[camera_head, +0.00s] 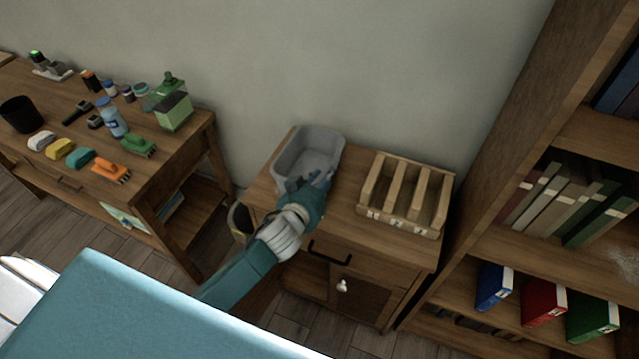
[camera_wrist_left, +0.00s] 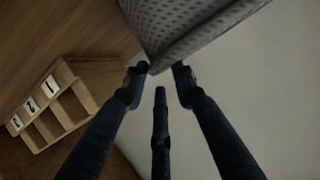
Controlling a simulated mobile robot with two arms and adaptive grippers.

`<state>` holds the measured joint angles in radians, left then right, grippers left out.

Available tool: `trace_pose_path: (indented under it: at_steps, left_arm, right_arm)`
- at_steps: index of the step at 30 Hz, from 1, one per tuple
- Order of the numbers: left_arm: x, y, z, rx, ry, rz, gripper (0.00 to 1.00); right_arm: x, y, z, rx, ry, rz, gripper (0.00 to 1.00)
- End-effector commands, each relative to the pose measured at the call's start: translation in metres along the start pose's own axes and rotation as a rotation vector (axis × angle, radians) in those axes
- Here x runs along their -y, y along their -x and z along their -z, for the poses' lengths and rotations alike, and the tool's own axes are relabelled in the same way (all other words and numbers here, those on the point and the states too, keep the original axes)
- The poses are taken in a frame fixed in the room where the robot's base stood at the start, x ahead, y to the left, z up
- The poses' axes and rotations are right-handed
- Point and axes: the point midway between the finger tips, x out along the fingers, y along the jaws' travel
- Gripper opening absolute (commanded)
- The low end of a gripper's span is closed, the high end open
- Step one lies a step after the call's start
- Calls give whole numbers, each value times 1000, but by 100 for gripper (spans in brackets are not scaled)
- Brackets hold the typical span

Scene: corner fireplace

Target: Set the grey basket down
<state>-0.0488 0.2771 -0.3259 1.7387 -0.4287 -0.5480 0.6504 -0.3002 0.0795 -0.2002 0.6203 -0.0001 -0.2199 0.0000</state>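The grey basket (camera_head: 308,152) is upright at the back left of the small wooden cabinet top (camera_head: 345,215), apparently resting on it. It looks empty. My left gripper (camera_head: 321,181) is at the basket's front right side. In the left wrist view, the basket's dotted wall and corner (camera_wrist_left: 185,25) lie at the tips of two spread fingers, and the third finger's tip stands apart below the edge. The left gripper (camera_wrist_left: 159,80) looks open. The basket's underside is hidden in the head view. My right gripper is not in view.
A wooden slotted rack (camera_head: 405,193) with numbered labels stands right of the basket; it also shows in the left wrist view (camera_wrist_left: 65,105). A tall bookshelf (camera_head: 500,150) is at the right. A desk (camera_head: 160,155) with bottles, brushes and a black cup (camera_head: 20,115) is at the left.

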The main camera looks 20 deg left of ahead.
Motion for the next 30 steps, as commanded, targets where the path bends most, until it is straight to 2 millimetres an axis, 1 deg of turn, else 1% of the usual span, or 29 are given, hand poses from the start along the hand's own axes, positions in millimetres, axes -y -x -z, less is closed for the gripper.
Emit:
trace_pose_path:
  at_steps: [1,3,6,9,30]
  left_arm:
    - [0,9,-1,0,1,-1,27]
    - [0,18,-1,1,1,1,27]
    - [0,27,0,-1,0,0,27]
    - [0,32,0,0,0,0,27]
    - [0,32,0,0,0,0,27]
  right_arm:
    - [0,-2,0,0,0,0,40]
    - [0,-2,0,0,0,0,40]
    - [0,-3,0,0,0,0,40]
    - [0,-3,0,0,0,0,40]
    - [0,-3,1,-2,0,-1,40]
